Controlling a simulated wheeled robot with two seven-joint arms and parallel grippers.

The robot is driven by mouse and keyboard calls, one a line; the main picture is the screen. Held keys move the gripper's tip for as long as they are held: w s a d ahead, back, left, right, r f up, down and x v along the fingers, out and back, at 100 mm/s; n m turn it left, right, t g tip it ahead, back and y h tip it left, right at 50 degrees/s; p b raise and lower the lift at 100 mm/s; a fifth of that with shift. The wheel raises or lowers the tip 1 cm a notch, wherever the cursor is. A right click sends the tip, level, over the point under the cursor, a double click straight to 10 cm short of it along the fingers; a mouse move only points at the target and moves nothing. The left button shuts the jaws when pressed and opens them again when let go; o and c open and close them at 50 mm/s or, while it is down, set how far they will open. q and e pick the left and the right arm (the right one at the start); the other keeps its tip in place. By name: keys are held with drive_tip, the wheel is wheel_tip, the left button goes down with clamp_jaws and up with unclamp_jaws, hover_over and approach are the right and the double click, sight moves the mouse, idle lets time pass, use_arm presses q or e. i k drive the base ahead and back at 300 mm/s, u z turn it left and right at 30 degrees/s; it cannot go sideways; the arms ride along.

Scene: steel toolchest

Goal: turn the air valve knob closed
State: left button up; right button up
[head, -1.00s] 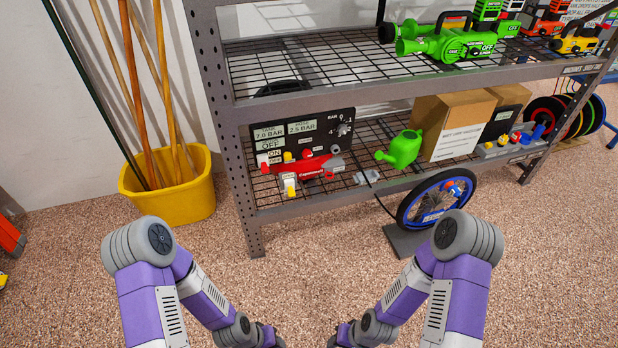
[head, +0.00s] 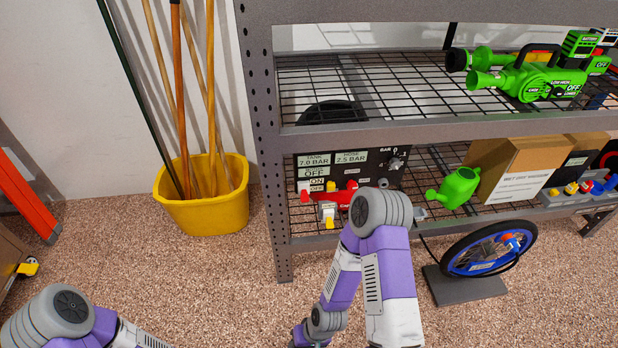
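A red compressor (head: 345,196) sits on the lower rack shelf. A round grey knob (head: 396,165) with a BAR scale is on the panel's right; I cannot tell which part is the air valve knob. My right arm covers part of the compressor. Both my grippers are outside the view; only the arm links show, the right in the middle and the left at the lower left corner.
A yellow bucket (head: 205,212) with poles stands left of the rack post (head: 265,150). A green watering can (head: 459,187) and cardboard box (head: 528,168) are right of the panel. A blue-rimmed wheel (head: 488,250) stands on the floor before the rack. Speckled floor is open in front.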

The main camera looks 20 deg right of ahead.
sight(351, 185)
drive_tip(key=u, duration=0.05)
drive_tip(key=i, duration=0.7)
drive_tip(key=z, duration=0.7)
drive_tip(key=i, duration=0.45)
drive_tip(key=z, duration=0.55)
